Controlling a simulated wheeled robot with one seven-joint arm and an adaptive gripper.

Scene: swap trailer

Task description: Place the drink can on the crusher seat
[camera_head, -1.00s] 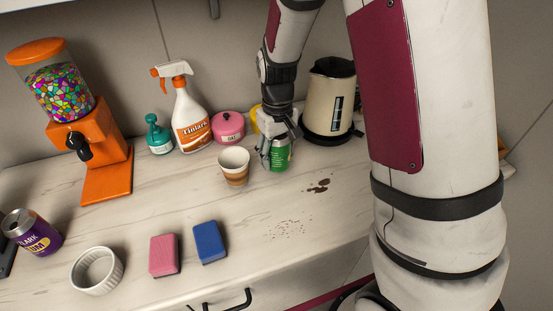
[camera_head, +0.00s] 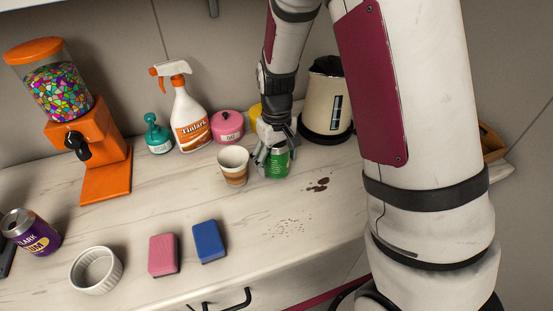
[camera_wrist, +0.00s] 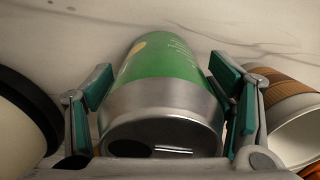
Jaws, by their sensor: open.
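A green drink can (camera_head: 278,163) stands on the white counter (camera_head: 130,225). My gripper (camera_head: 272,150) is around its upper part from above, fingers apart. In the wrist view the can (camera_wrist: 165,70) shows its silver top and lies between the two green-padded fingers (camera_wrist: 158,85); I cannot tell whether the pads touch it. A second can, purple with yellow lettering (camera_head: 32,232), stands at the left of the counter. I cannot make out a crusher seat; a dark object (camera_head: 5,256) is cut off at the left edge.
A paper cup (camera_head: 233,166) stands close left of the green can, and a kettle (camera_head: 328,100) close behind right. A pink pot (camera_head: 227,127), spray bottle (camera_head: 188,120) and orange dispenser (camera_head: 90,140) line the back. Sponges (camera_head: 209,242) and a white ramekin (camera_head: 96,271) are in front.

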